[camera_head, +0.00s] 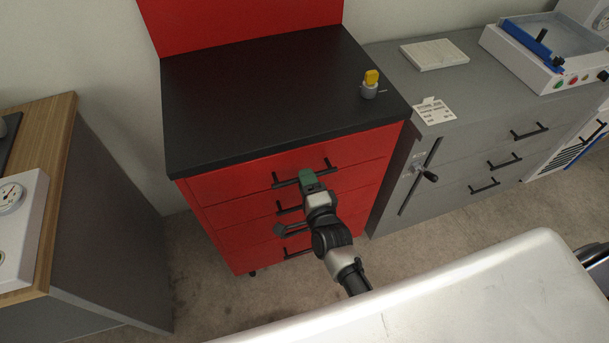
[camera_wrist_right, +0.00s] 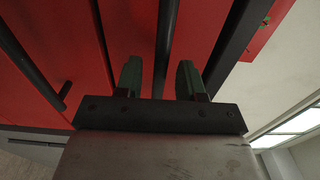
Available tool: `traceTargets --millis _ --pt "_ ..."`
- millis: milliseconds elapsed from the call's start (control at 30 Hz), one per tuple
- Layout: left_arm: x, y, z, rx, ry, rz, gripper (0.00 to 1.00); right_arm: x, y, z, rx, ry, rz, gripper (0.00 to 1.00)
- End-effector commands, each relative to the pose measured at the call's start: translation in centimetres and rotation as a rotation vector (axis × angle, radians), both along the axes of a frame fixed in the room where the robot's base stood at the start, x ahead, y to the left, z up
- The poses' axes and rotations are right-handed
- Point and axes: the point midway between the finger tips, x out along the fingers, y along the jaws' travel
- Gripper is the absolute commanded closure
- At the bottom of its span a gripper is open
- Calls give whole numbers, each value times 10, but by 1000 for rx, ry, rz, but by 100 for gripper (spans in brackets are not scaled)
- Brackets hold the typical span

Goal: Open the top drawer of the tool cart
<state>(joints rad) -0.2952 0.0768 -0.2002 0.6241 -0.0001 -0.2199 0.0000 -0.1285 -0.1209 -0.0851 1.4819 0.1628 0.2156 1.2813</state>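The red tool cart (camera_head: 225,240) has a black top and several red drawers with black bar handles. Its top drawer (camera_head: 235,185) looks shut. My right gripper (camera_head: 308,178) is at the top drawer's handle (camera_head: 286,183) and hides part of it. In the right wrist view, the green fingers of my right gripper (camera_wrist_right: 160,80) are apart, and the black handle bar (camera_wrist_right: 166,35) runs between them with gaps on both sides. Whether either finger touches the bar is not clear. My left gripper is in neither view.
A small yellow-topped item (camera_head: 370,85) stands on the cart top. A grey cabinet (camera_head: 450,150) is close on the right, with a lever handle (camera_head: 428,176) on its front. A wood-topped bench (camera_head: 62,150) stands left. Floor shows in front of the cart.

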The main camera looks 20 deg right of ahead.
Motion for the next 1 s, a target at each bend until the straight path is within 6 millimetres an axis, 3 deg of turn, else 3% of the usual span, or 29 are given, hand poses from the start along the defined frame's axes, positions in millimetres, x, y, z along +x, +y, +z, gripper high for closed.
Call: traceTargets --millis 167,433,467,700,1000 --pt "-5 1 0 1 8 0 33 13 0 0 0 0 0 62" --pt "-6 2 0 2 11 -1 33 15 0 0 0 1 0 62" --pt "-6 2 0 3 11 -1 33 15 0 0 0 1 0 63" --pt "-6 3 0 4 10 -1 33 14 1 0 0 1 0 100" --pt "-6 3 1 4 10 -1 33 13 0 0 0 1 0 100"
